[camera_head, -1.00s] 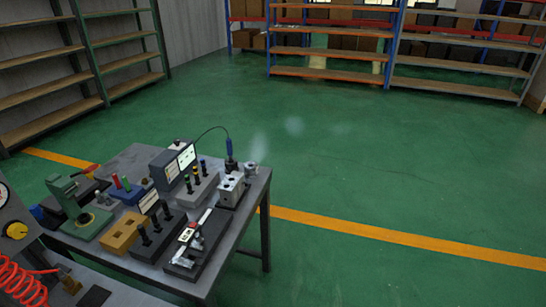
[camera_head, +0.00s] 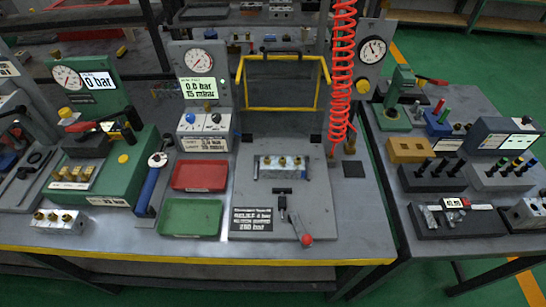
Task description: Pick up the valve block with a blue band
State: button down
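Another silver valve block (camera_head: 283,167) with brass fittings sits in the test fixture (camera_head: 250,205) at the middle of the bench. My gripper is not in view.
A red tray (camera_head: 199,176) and a green tray (camera_head: 190,218) lie left of the fixture and look empty. A yellow-framed guard (camera_head: 283,108) stands behind the fixture. A coiled red hose (camera_head: 342,75) hangs at its right. A side table (camera_head: 445,225) holds tools and blocks.

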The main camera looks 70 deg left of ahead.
aim_at(278, 167)
jog(key=u, duration=1.55)
jog(key=l+u, duration=0.75)
jog(key=j, duration=0.1)
